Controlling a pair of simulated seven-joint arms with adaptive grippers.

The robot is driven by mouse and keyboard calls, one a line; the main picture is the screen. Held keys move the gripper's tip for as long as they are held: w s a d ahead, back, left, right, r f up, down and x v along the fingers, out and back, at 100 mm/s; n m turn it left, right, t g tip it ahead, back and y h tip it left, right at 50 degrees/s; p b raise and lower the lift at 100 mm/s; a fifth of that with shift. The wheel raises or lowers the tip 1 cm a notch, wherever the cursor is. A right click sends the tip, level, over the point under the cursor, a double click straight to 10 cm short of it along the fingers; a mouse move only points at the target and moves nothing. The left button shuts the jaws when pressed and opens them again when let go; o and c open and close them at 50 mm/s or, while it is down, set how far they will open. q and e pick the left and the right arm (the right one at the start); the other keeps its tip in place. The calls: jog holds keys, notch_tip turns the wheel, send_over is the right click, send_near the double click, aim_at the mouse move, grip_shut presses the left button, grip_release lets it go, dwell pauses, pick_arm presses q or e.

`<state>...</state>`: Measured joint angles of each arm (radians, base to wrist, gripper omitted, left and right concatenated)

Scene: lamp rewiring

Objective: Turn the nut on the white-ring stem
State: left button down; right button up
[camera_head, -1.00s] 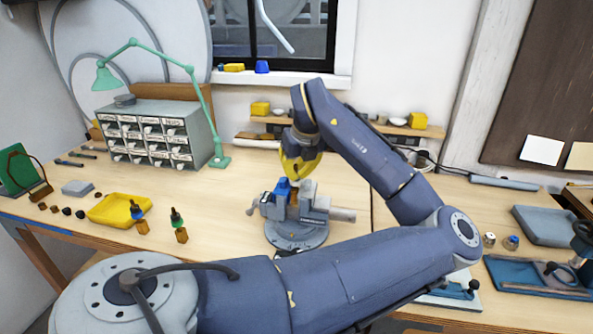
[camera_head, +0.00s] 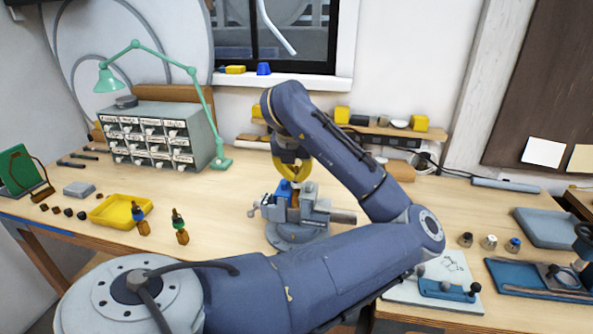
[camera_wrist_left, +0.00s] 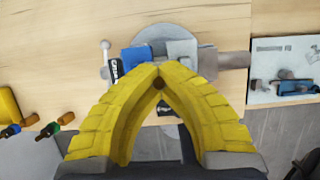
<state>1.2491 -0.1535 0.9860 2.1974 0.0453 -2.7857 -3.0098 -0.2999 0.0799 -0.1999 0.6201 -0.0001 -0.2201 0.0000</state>
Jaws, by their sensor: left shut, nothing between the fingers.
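My left gripper (camera_head: 292,178) has yellow fingers and is shut and empty, pointing down just above the grey vise (camera_head: 285,236). A brownish upright stem (camera_head: 294,199) stands between the vise jaws, beside a blue block (camera_head: 283,191); the fingers hide its top. I cannot make out a white ring or a nut on it. In the left wrist view the fingertips (camera_wrist_left: 158,68) meet over the vise, with the blue block (camera_wrist_left: 134,57) just left of them. A small dark round spot (camera_wrist_left: 158,84) shows between the fingers below the tips; I cannot tell what it is. My right gripper is not in view.
Several small round parts (camera_head: 490,241) sit at right near a blue tray (camera_head: 510,285). A drawer cabinet (camera_head: 158,107) and green lamp (camera_head: 110,80) stand behind. My arm covers the front.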

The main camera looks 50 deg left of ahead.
pick_arm(q)
jog(key=c, duration=2.2)
grip_release()
jog(key=c, duration=1.2)
grip_release()
notch_tip(320, 180, up, 10)
